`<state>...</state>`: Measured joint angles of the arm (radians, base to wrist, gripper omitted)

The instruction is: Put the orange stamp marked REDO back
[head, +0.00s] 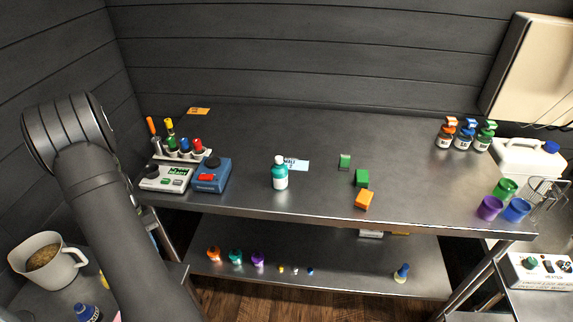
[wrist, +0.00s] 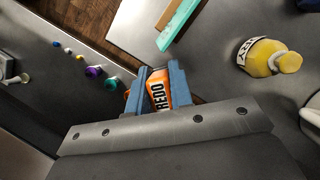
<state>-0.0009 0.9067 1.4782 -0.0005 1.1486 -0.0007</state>
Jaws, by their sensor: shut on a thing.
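My gripper (wrist: 157,72) shows in the wrist view, its two blue fingers shut on the orange stamp (wrist: 160,92). In the head view my arm runs down the left side, and the gripper and stamp are out of the picture there. A pale rack (head: 182,154) with several coloured upright things stands at the left of the table; I cannot tell whether they are stamps.
A white device (head: 165,178) and a blue device (head: 209,175) stand before the rack. The table's back middle is clear.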

